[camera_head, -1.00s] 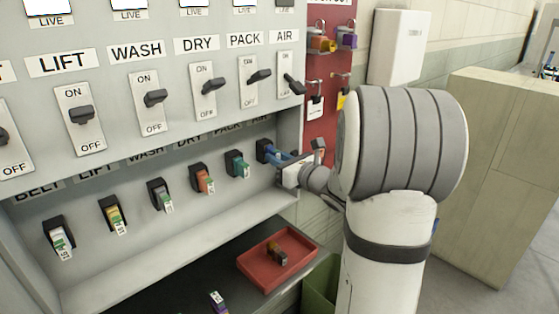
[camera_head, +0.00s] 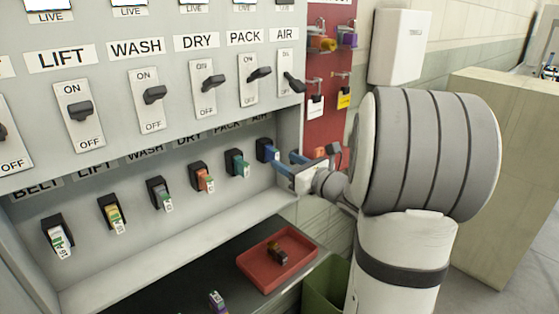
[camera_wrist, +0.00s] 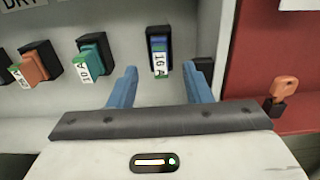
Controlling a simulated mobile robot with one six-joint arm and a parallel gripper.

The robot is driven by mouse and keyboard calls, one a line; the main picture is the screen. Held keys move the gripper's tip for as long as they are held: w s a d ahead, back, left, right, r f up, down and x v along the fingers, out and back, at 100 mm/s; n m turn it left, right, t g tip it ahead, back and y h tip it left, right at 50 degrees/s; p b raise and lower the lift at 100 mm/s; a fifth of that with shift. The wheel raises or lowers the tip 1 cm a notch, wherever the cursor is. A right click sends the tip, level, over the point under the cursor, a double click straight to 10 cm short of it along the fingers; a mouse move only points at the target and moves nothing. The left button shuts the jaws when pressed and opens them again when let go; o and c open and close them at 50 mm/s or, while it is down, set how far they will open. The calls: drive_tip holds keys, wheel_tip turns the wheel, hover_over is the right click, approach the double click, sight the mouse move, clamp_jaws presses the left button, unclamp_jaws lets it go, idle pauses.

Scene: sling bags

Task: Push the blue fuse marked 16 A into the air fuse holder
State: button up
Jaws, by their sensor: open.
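The blue fuse marked 16 A (camera_wrist: 159,62) sits in the black air fuse holder (camera_wrist: 158,35), the rightmost of the row, in the wrist view. The fuse also shows in the head view (camera_head: 272,152), at the left of my fingers. My gripper (camera_wrist: 160,82) is open, its two blue fingers apart to the left and right of the fuse and short of it. Nothing is between the fingertips. In the head view my gripper (camera_head: 292,163) is just right of the fuse, clear of it. How deep the fuse sits cannot be told.
A teal fuse (camera_wrist: 92,58) and an orange fuse (camera_wrist: 34,68) sit in holders to the left. The cabinet's side wall and a red board (camera_head: 318,130) with padlocks are close on the right. A red tray (camera_head: 297,240) with a dark part lies below.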

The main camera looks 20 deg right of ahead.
drive_tip(key=v, duration=0.3)
drive_tip(key=shift+s, duration=0.2)
idle(0.3)
drive_tip(key=s+a+f+n+g+y, duration=0.25)
drive_tip(key=s+a+n+g, duration=0.3)
drive_tip(key=a+n, duration=0.3)
drive_tip(key=s+a+f+n+g+y, duration=0.1)
drive_tip(key=s+a+f+n+g, duration=0.45)
drive_tip(key=a, duration=0.45)
drive_tip(key=s+d+f+n+g+h, duration=0.1)
drive_tip(key=s+n+h, duration=0.3)
drive_tip(key=n, duration=0.5)
drive_tip(key=s+d+f+n+g+h, duration=0.1)
drive_tip(key=s+d+n+g+h, duration=0.1)
drive_tip(key=s+n+h, duration=0.3)
drive_tip(key=s+n, duration=0.2)
drive_tip(key=n, duration=0.2)
drive_tip(key=shift+d, duration=0.3)
drive_tip(key=shift+s, duration=0.15)
drive_tip(key=shift+c, duration=0.6)
